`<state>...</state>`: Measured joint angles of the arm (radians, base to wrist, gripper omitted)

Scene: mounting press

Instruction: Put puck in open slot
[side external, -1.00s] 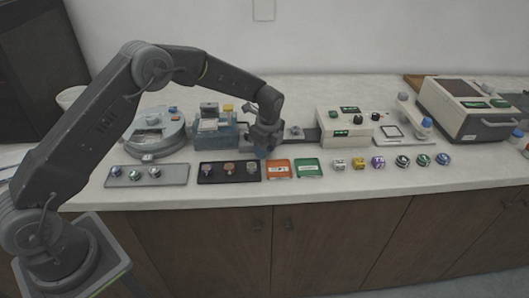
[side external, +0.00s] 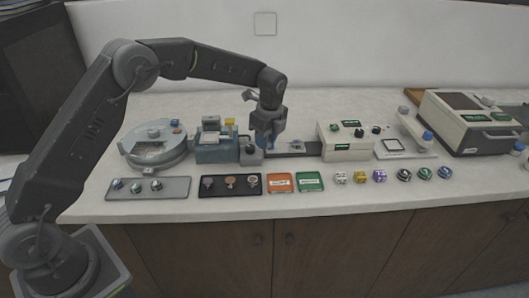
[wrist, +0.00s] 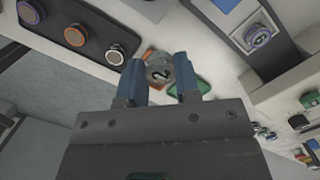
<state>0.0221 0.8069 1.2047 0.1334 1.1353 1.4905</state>
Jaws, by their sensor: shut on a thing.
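My gripper (side external: 267,143) is above the counter, behind the orange and green trays, with its blue fingers pointing down. In the wrist view the two fingers of my gripper (wrist: 161,84) are shut on a round grey puck (wrist: 159,73) marked with a "2". The held puck is too small to make out in the side view. A dark rail (side external: 310,155) runs to the right of the fingers to a cream box. I cannot tell which place is the open slot.
A black tray (side external: 218,193) holds several round pieces; a grey tray (side external: 120,194) lies left of it. Orange (side external: 280,190) and green (side external: 310,189) trays are in front. A blue-grey machine (side external: 214,153) stands left, the cream box (side external: 342,151) right. The front counter edge is clear.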

